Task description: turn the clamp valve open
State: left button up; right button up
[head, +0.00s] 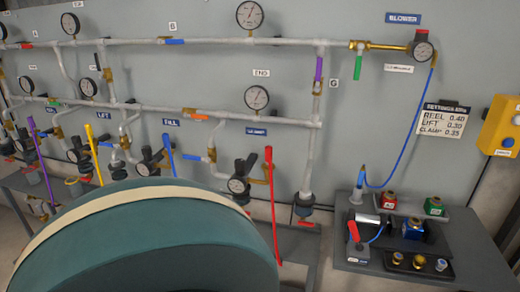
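A grey panel carries pipes, gauges and several levers. I cannot tell for certain that this is the clamp valve. A settings board (443,120) lists reel 0.40, lift 0.30 and clamp 0.35. Neither of my grippers is in view.
A large teal rounded body (150,245) with a cream band fills the lower left foreground and hides what lies behind it. A grey bench (470,250) with fittings stands at right. A blue hose (415,135) runs down to it. Blue (168,150), yellow (93,150) and purple (40,160) levers stand left.

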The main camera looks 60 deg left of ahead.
aim_at(207, 160)
jog(key=u, duration=0.85)
jog(key=i+u, duration=0.1)
jog(key=u, duration=0.35)
jog(key=j+u, duration=0.1)
jog(key=u, duration=0.35)
jog(key=i+u, duration=0.1)
jog(key=u, duration=0.75)
